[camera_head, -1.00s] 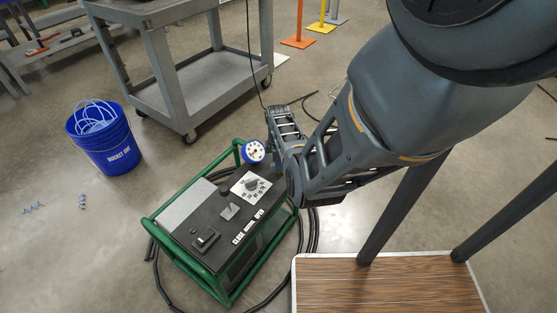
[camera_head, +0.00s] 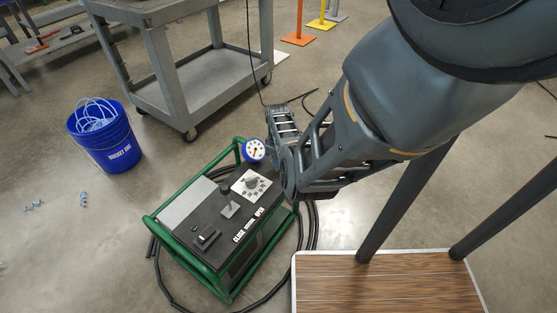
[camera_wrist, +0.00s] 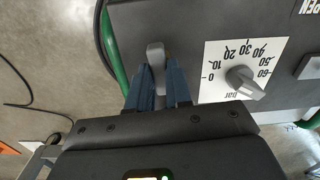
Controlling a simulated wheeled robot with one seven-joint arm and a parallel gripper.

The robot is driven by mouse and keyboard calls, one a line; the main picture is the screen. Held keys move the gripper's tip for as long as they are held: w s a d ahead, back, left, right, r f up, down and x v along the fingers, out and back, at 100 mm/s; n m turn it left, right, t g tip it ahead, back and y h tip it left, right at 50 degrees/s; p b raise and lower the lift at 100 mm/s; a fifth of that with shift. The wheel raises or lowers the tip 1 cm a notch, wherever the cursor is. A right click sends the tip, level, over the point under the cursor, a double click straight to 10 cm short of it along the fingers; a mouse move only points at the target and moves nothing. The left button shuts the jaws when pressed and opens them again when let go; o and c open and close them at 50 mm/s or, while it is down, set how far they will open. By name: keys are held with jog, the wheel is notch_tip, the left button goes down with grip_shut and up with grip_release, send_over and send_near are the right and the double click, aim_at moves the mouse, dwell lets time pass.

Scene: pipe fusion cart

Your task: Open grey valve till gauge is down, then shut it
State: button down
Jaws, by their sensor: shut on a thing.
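The green-framed pump unit (camera_head: 215,225) stands on the floor with a dark top panel. In the wrist view, the grey valve handle (camera_wrist: 155,54) is at the panel's edge, between the tips of my gripper (camera_wrist: 161,72). My gripper's blue fingers are shut on it. In the head view my arm hides the valve. The blue-rimmed gauge (camera_head: 254,150) has a white face with a red mark; its reading is too small to tell. It is out of the wrist view.
A grey knob (camera_wrist: 245,82) on a white bar-scale plate (camera_wrist: 215,87) sits right beside my fingers. A blue bucket (camera_head: 104,138), grey cart (camera_head: 190,92) and wood-topped platform (camera_head: 385,285) surround the unit.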

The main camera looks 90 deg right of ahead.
dwell(0.4)
jog(key=c, duration=1)
grip_release()
jog(key=shift+c, duration=0.2)
jog(key=shift+r+p, duration=1.1)
jog(key=shift+r, duration=2.8)
jog(key=shift+f, duration=0.1)
